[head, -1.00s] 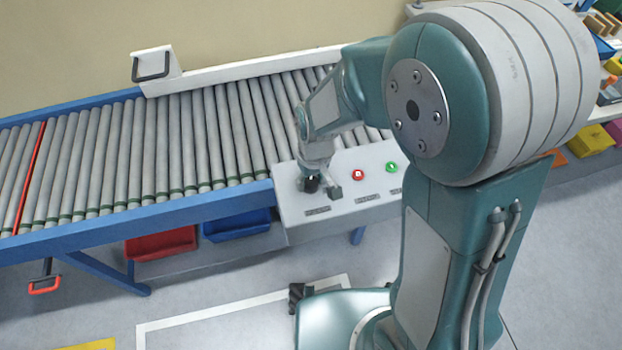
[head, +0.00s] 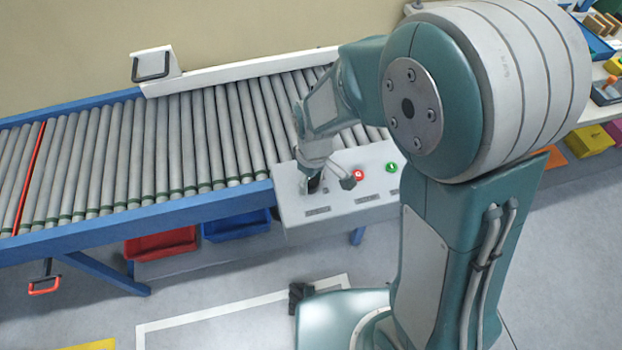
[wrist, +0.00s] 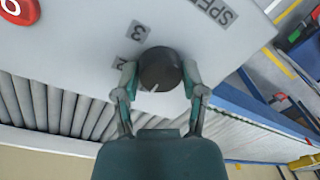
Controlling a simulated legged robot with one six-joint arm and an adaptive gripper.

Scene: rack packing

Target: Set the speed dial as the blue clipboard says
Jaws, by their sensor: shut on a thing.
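The speed dial (wrist: 158,70) is a dark round knob with a white pointer line, on a light grey control panel (head: 350,208). In the wrist view its pointer faces the lower side, towards my gripper's palm. The printed labels "3" (wrist: 139,31), a partly hidden "2" (wrist: 121,62) and "SPEED" beside them show around it. My gripper (wrist: 160,78) is shut on the dial, one finger on each side. In the head view my gripper (head: 328,184) is at the panel's left part and mostly covers the dial. The blue clipboard is not visible in these views.
A red button (head: 358,174) and a green button (head: 391,167) sit on the panel to the right of my gripper. A roller conveyor (head: 150,145) runs behind and left. Red (head: 160,243) and blue (head: 236,225) bins are below it. A shelf with coloured items stands far right.

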